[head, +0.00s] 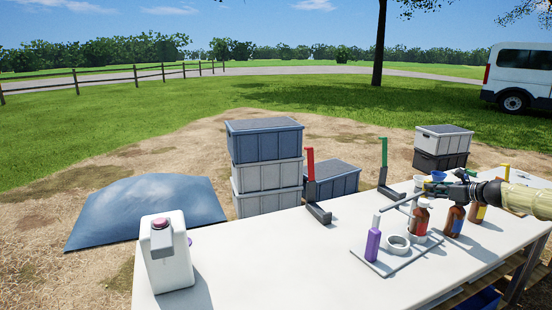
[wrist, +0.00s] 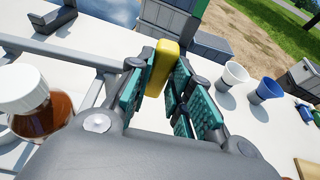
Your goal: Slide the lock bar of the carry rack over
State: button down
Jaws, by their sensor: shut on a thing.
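My gripper (wrist: 170,88) is shut on the yellow grip (wrist: 162,62) of the lock bar, with a teal pad on each side. The grey lock bar (wrist: 60,49) runs left from there in the wrist view, above the white table. In the head view my gripper (head: 438,187) is at the right part of the table, and the grey bar (head: 396,203) sticks out to its left. A brown bottle with a white cap (wrist: 40,108) is close on the left in the wrist view. Most of the carry rack is hidden behind my gripper and the bottles.
Brown bottles (head: 419,219) stand under and beside my gripper. A grey tray (head: 375,262) holds a purple bottle (head: 373,242) and white rings. A white cup (wrist: 234,75) and a blue cup (wrist: 265,90) stand nearby.

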jog(key=shift+w+d, duration=0.1)
jog(key=shift+w, duration=0.05)
jog(key=shift+w+d, duration=0.4)
jog(key=shift+d, duration=0.3)
jog(key=shift+w+d, duration=0.35)
jog(key=shift+d, duration=0.3)
jog(key=c, duration=1.2)
grip_release()
jog(key=shift+s, duration=0.1)
jog(key=v, duration=1)
jog(key=shift+r, duration=0.1)
jog(key=shift+v, duration=0.9)
